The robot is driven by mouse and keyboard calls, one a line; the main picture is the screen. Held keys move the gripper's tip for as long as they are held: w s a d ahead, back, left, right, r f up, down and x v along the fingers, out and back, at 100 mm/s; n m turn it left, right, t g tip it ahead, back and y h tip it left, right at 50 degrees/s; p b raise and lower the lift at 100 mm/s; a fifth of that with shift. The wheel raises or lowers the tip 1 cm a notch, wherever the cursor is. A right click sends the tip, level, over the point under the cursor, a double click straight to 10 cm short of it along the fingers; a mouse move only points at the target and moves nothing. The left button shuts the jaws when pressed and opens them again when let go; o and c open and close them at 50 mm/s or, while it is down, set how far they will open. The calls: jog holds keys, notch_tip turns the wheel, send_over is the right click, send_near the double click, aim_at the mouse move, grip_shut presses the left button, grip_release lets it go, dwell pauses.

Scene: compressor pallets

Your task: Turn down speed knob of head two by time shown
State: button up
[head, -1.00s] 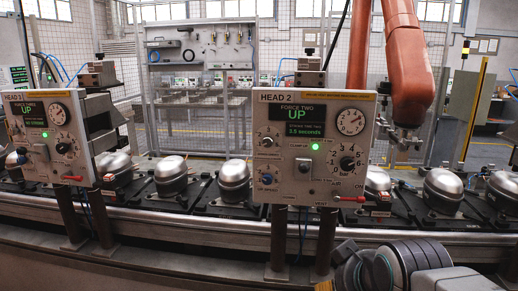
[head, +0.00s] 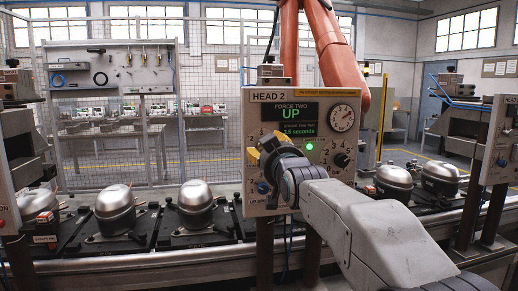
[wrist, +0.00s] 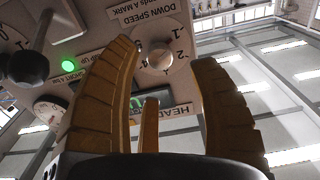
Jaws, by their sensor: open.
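The Head 2 panel (head: 300,97) faces me, its screen (head: 291,113) reading "FORCE TWO UP" and what looks like "3.5 seconds". In the wrist view the pale round knob (wrist: 159,58) sits on a dial marked "DOWN SPEED", with -2 and -1 among its marks; the view is turned over. My gripper (wrist: 164,72) is open, its yellow fingers spread on either side of the knob in that view; contact cannot be told. In the head view my gripper (head: 266,150) is at the panel's left side and hides this knob.
A numbered dial with a black knob (head: 342,160) and a blue knob (head: 262,188) are close by on the panel. A green lamp (head: 310,147) is lit. Compressors (head: 116,208) stand on pallets along the conveyor. An orange robot arm (head: 342,62) hangs behind the panel.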

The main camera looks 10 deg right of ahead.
jog(key=shift+w+p, duration=0.7)
jog(key=shift+w, duration=2.25)
grip_shut()
